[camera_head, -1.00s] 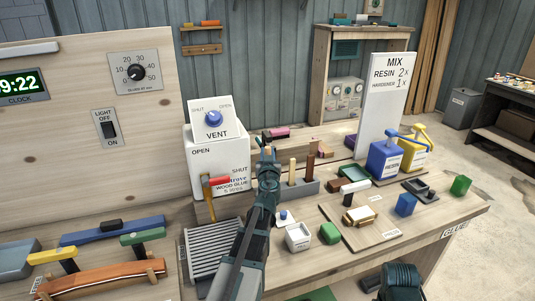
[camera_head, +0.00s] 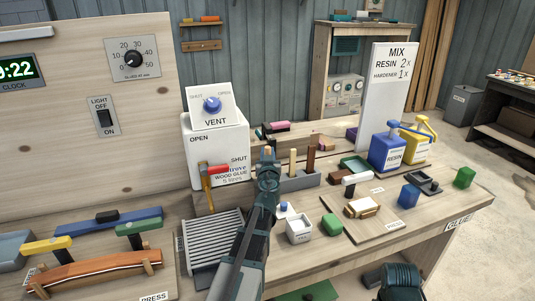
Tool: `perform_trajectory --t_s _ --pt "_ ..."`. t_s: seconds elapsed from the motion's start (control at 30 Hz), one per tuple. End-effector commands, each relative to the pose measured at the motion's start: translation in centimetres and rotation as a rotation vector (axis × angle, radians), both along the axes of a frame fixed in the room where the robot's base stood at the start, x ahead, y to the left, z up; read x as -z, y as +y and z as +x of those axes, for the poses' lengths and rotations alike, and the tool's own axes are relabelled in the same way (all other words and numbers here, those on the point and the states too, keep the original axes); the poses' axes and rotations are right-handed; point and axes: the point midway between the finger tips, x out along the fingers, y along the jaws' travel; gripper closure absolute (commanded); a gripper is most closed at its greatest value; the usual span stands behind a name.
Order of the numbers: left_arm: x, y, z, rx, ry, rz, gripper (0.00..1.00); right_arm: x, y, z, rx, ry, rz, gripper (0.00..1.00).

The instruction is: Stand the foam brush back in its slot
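My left gripper (camera_head: 267,157) is near the middle of the bench, at the left end of a grey slotted holder (camera_head: 301,182). A small tan end, which looks like the foam brush's handle (camera_head: 267,150), shows between its fingertips, and the gripper seems shut on it. The foam end is hidden behind the gripper and arm, so I cannot tell whether it is in the slot. A tan stick (camera_head: 292,162) and a brown stick (camera_head: 311,153) stand upright in the holder. My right gripper's fingers are not in view.
A white glue box (camera_head: 216,155) with a red-handled lever stands left of the gripper. A ribbed grey rack (camera_head: 212,240) and a small white box (camera_head: 299,230) lie in front. Blue resin (camera_head: 388,153) and yellow (camera_head: 418,147) pump containers stand right. A MIX sign (camera_head: 390,95) rises behind.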

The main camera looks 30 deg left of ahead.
Motion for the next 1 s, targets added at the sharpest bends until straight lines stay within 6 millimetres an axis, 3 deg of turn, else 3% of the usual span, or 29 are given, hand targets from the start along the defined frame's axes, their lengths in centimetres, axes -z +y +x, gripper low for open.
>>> perform_trajectory --t_s 1.0 --pt "1.7 0.0 0.0 0.0 0.0 0.0 1.0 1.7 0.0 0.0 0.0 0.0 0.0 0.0"
